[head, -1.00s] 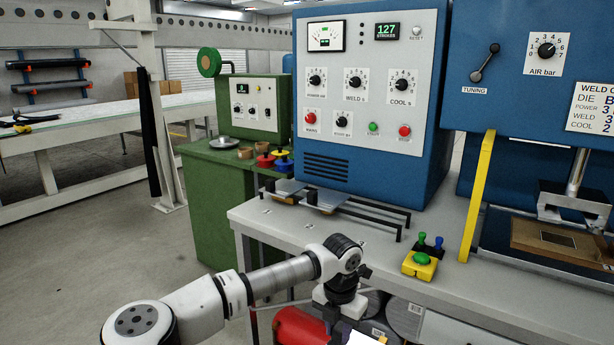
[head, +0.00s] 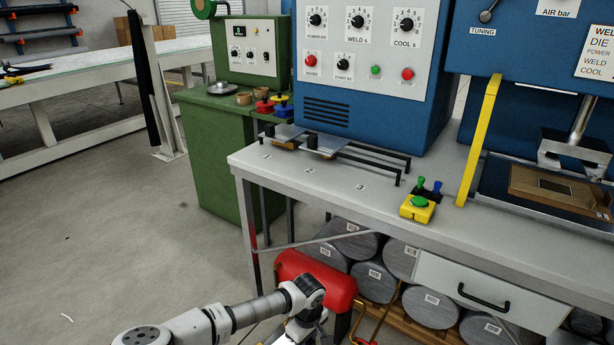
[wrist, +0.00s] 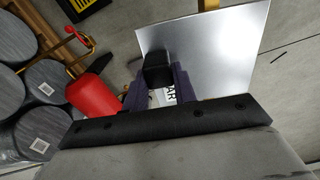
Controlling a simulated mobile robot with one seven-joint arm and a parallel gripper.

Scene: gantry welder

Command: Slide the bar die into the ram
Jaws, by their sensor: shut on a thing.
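My gripper (wrist: 155,92) is shut on the black handle block (wrist: 157,68) of the bar die, whose flat silver plate (wrist: 215,50) reaches out beyond the fingers in the wrist view. A white label with partly hidden lettering shows between the fingers. In the head view my gripper is low at the bottom edge, below the bench top, and mostly cut off. The ram (head: 578,146), a grey metal holder on a rod, hangs at the right above a brown board (head: 553,186) on the press bed. The die is well apart from the ram, to its lower left.
A red cylinder (head: 318,274) stands close by my arm, before several grey rolls (head: 376,281) under the bench. A yellow upright bar (head: 478,140) and a yellow button box (head: 417,208) lie left of the ram. Other plates with black handles (head: 372,156) sit on the bench.

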